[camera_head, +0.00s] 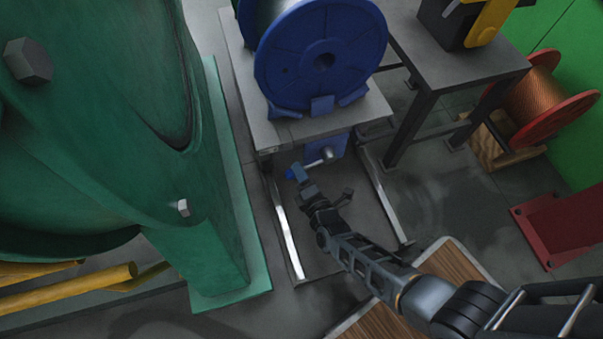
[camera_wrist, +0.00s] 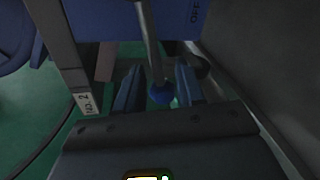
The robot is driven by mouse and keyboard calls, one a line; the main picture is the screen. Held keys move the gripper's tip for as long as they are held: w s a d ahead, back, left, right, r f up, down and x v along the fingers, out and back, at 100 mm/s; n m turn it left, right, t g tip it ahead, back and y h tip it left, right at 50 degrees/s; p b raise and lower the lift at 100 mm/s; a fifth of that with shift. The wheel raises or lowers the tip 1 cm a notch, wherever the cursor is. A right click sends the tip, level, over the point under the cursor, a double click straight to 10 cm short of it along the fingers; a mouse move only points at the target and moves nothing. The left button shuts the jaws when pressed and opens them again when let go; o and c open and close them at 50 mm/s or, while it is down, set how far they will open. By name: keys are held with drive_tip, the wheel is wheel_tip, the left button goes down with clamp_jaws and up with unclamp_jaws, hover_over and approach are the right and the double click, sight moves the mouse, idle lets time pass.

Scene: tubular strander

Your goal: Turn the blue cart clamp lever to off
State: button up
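The clamp lever (camera_head: 315,163) is a metal rod on the blue box (camera_head: 338,147) under the cart top. In the head view it slants down and left from its hub to a blue ball knob (camera_head: 290,174). In the wrist view the lever (camera_wrist: 149,40) hangs down to the blue knob (camera_wrist: 160,93). My gripper (camera_wrist: 159,88) has one finger on each side of the knob, with gaps visible. In the head view my gripper (camera_head: 297,171) is at the knob and partly covers it. An OFF marking (camera_wrist: 195,12) shows on the blue panel, right of the lever.
The cart (camera_head: 375,107) carries a large blue reel (camera_head: 335,45). A green machine housing (camera_head: 110,130) stands close on the left. A grey table (camera_head: 450,65) and a copper-wound red reel (camera_head: 545,100) are at right. A "NO. 2" tag (camera_wrist: 83,102) is on the cart frame.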

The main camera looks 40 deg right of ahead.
drive_tip(key=p+v, duration=0.2)
drive_tip(key=v, duration=0.5)
drive_tip(key=shift+s+p, duration=0.4)
drive_tip(key=shift+a, duration=0.15)
